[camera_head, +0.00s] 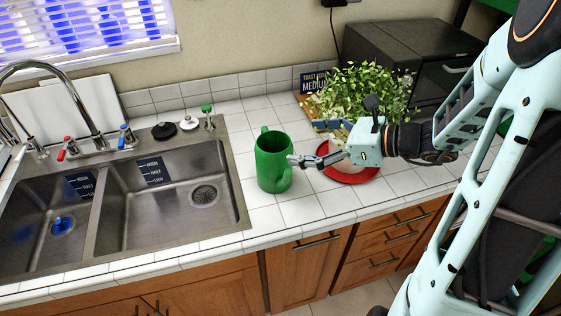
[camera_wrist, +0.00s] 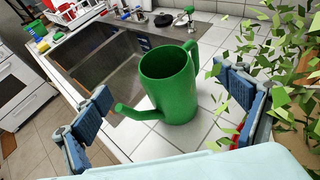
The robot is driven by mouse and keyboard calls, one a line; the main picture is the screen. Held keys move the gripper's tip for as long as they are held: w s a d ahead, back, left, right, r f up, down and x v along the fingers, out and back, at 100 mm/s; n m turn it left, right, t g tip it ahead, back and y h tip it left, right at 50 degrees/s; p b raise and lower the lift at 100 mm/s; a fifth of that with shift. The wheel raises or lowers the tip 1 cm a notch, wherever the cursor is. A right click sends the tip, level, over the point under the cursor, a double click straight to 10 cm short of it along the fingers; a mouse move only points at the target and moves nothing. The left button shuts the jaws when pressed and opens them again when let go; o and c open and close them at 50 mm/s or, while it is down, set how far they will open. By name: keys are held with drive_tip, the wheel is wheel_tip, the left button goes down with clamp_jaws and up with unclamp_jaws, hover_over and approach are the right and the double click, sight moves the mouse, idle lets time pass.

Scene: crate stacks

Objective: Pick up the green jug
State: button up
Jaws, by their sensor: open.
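The green jug (camera_head: 273,163) stands upright on the white tiled counter, just right of the sink. It also shows in the middle of the wrist view (camera_wrist: 168,82), with a spout at its lower left and a handle at its upper right. My gripper (camera_head: 310,143) is at the jug's right side in the head view. In the wrist view my gripper (camera_wrist: 172,113) is open, with one blue-padded finger to the left and one to the right of the jug. The jug lies ahead between them, and no grip on it shows.
A leafy plant (camera_head: 360,95) in a pot on a red plate (camera_head: 350,170) stands close behind and right of my gripper. The double sink (camera_head: 235,205) lies left of the jug. A dark microwave (camera_head: 400,55) is at the back right. Bare tiles (camera_head: 285,213) lie in front of the jug.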

approach(259, 142)
drive_tip(key=shift+p+x, duration=0.45)
drive_tip(key=shift+x, duration=2.35)
drive_tip(key=shift+c, duration=0.2)
drive_tip(key=c, duration=1.7)
